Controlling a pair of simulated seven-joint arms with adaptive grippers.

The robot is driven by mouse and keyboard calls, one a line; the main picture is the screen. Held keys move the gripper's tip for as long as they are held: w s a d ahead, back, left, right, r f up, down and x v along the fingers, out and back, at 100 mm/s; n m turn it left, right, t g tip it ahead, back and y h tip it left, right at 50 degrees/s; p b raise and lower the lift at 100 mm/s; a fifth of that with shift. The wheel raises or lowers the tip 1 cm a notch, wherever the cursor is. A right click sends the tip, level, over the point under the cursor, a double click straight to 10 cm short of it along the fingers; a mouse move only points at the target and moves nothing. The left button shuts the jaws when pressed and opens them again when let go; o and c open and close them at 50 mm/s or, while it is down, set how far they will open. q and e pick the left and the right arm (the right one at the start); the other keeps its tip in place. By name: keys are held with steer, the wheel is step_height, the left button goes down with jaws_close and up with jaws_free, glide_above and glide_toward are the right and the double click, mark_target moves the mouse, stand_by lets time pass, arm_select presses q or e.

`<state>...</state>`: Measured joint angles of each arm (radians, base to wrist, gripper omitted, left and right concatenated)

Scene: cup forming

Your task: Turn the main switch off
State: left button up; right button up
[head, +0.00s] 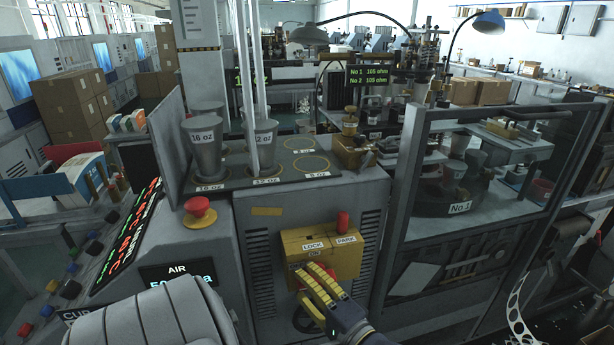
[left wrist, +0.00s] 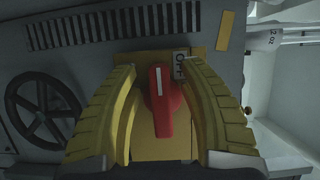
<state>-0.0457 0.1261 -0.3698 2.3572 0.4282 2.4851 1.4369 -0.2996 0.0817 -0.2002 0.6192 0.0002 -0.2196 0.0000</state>
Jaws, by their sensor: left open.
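The main switch is a yellow box (head: 345,258) on the front of the grey machine, with LOCK and PARK labels. In the left wrist view its red handle (left wrist: 162,118) has a white line at its upper end, and stands upright in that picture, its marked end just left of an OFF label (left wrist: 180,64). My left gripper (head: 308,278) is open, with its yellow fingers in front of the lower part of the box. In the wrist view its fingers (left wrist: 163,72) lie on both sides of the handle, and the right finger is closer. The right gripper does not show.
A red push button (head: 199,206) sits on the console at left. A red cylinder (head: 342,221) sticks up at the top of the box. A handwheel (left wrist: 42,107) is below the box. A framed guard (head: 408,190) stands at right. Cups (head: 207,158) stand above.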

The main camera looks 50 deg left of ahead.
arm_select(q)
steer(key=d, duration=1.2)
stand_by(0.4)
